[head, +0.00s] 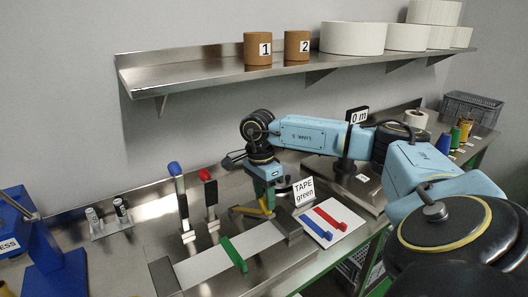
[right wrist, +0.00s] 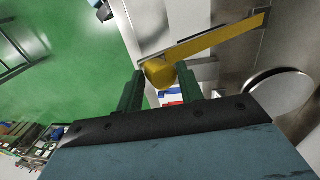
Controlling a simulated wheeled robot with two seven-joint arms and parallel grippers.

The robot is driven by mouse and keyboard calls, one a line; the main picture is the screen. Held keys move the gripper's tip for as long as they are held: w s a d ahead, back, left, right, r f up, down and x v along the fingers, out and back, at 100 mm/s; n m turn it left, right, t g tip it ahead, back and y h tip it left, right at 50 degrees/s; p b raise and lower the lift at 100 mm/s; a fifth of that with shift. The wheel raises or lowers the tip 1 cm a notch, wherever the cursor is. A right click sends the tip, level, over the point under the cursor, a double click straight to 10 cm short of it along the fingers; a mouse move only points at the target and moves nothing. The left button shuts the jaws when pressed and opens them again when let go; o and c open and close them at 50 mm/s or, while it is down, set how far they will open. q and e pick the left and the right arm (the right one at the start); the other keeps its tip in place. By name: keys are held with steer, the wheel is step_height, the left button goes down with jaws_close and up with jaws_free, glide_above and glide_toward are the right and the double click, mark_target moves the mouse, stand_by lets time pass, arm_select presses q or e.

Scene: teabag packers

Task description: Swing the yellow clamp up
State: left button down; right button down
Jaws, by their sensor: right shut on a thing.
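The yellow clamp (head: 251,211) is a low-lying bar on the steel bench, beside the white strip. Its yellow arm also shows in the right wrist view (right wrist: 215,40), running from the upper right to a rounded end. My right gripper (head: 270,203) is over the clamp's right end. In the right wrist view my gripper's two green fingers (right wrist: 160,84) stand on either side of the rounded yellow end and are shut on it. My left gripper is in neither view.
A green clamp (head: 233,254) lies across the white strip. Blue-handled (head: 175,169) and red-handled (head: 205,175) clamps stand upright to the left. A "TAPE green" sign (head: 304,190) and a white board (head: 335,222) with red and blue pieces are close on the right.

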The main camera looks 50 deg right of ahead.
steer(key=c, duration=1.3)
jaws_free()
steer(key=shift+w, duration=0.3)
steer(key=shift+o, duration=0.9)
steer(key=shift+w+d+f, duration=0.2)
steer(key=shift+w+f, duration=0.05)
steer(key=shift+w, duration=0.05)
steer(key=shift+s, duration=0.15)
step_height(320, 180, up, 13)
steer(key=w, duration=0.1)
steer(key=shift+w+d+r, duration=0.15)
steer(key=shift+r, duration=0.05)
